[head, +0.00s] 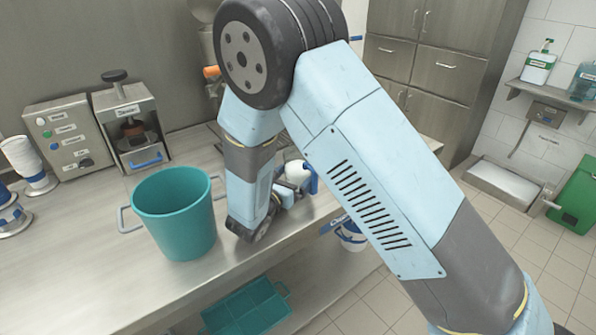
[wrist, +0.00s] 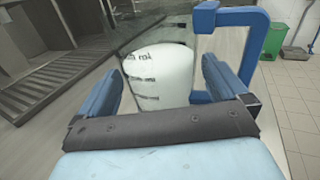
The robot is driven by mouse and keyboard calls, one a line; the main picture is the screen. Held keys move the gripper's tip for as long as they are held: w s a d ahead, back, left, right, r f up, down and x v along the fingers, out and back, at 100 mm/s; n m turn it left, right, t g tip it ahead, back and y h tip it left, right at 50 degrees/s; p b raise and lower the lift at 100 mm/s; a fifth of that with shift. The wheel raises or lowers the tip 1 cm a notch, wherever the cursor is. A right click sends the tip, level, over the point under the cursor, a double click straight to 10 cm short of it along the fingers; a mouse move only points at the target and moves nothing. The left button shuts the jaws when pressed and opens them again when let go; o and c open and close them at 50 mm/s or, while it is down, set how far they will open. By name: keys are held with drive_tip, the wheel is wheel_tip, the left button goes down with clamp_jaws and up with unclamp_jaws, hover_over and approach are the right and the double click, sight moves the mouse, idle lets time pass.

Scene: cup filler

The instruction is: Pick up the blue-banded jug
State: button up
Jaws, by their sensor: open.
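A jug (wrist: 160,75) with a clear upper part, white contents, dark side markings and a blue handle on its right stands just ahead in the wrist view. I cannot make out a blue band on it. In the head view the jug (head: 297,168) shows partly behind my arm, on the counter. My gripper (head: 288,194) is low over the counter in front of it. In the wrist view my gripper (wrist: 160,88) is open, with one blue finger on each side of the jug's near face. I cannot tell whether the fingers touch it.
A teal bucket (head: 175,215) stands on the counter left of my gripper. A press-like machine (head: 130,125) and a control box (head: 62,138) stand behind it. Stacked cups (head: 24,160) are at far left. A slatted drain grate (wrist: 65,80) is left of the jug.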

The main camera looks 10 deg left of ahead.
sight(299, 171)
drive_tip(key=shift+x, duration=1.6)
drive_tip(key=shift+c, duration=0.4)
drive_tip(key=c, duration=1)
drive_tip(key=shift+r, duration=0.1)
